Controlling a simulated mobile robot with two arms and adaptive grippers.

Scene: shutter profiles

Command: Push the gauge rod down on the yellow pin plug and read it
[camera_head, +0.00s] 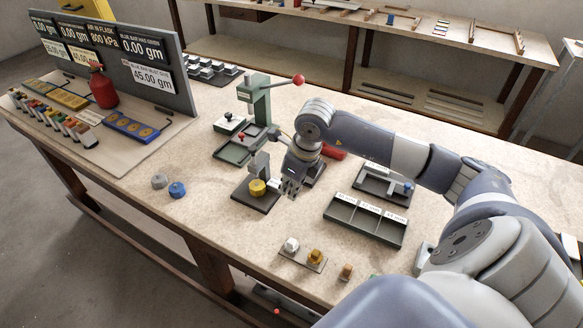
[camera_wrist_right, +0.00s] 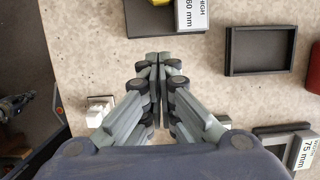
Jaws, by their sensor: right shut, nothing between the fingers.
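A yellow round piece (camera_head: 257,187), probably the yellow pin plug, sits on a dark base (camera_head: 247,202) in front of a grey upright block (camera_head: 260,164). My right gripper (camera_head: 290,190) points down just to the right of that base, apart from the yellow piece. In the wrist view the right gripper (camera_wrist_right: 158,62) has its fingers together, with nothing between them. I cannot make out a separate gauge rod or a reading for it. My left gripper is not in view.
A green press (camera_head: 257,100) with a red knob stands behind. A divided tray (camera_head: 364,222) lies right of the gripper. A display board (camera_head: 120,60) stands at back left. A blue knob (camera_head: 177,189) lies left. The wrist view shows an empty dark tray (camera_wrist_right: 260,71).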

